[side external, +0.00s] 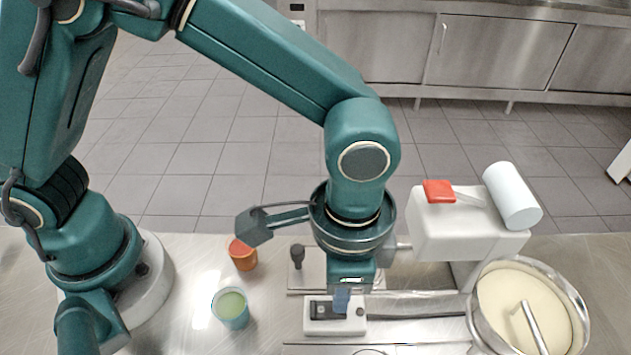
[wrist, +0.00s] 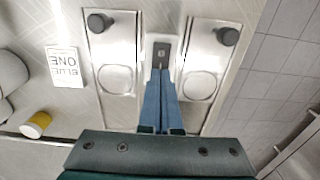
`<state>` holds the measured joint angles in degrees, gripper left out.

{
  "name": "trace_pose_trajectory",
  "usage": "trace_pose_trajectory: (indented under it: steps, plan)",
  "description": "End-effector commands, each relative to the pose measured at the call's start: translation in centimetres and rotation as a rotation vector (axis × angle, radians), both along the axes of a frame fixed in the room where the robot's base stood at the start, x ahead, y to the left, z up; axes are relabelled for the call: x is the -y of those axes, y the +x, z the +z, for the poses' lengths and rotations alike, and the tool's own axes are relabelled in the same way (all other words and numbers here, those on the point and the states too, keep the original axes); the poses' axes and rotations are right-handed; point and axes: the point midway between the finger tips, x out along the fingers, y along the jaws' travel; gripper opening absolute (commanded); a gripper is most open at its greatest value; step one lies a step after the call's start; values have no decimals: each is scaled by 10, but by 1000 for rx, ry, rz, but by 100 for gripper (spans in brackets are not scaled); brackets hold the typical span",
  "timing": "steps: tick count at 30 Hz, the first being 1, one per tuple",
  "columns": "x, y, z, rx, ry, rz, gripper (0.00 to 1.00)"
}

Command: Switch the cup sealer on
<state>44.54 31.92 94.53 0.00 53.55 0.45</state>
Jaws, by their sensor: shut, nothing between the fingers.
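A small white switch box (side external: 322,328) with a dark panel sits on the steel counter, below my gripper (side external: 342,298) in the side view. In the wrist view the dark panel (wrist: 160,50) lies between two steel plates. My gripper (wrist: 160,84) has its blue fingers shut together with nothing between them, pointing at the panel. In the side view the fingers cover part of the box; I cannot tell whether they touch it. A white machine (side external: 450,232) with a red-ended lever (side external: 439,191) and a white roll (side external: 511,196) stands to the right. No label shows which thing is the sealer.
The steel plates (wrist: 111,75) (wrist: 205,70) carry black knobs on both sides of the panel. An orange cup (side external: 243,258) and a teal cup (side external: 231,310) stand left. A steel pot (side external: 580,305) stands right. A printed card (wrist: 66,66) lies left in the wrist view.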

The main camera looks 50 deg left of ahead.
Motion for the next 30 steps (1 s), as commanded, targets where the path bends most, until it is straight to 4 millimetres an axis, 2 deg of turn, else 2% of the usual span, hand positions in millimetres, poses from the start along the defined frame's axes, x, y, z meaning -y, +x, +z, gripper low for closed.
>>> trace_pose_trajectory:
  steps: [23, 30]
  plan:
    - [0, 0, -11, -1, 1, 0, 0]
    - [0, 0, 1, 1, -1, 0, 0]
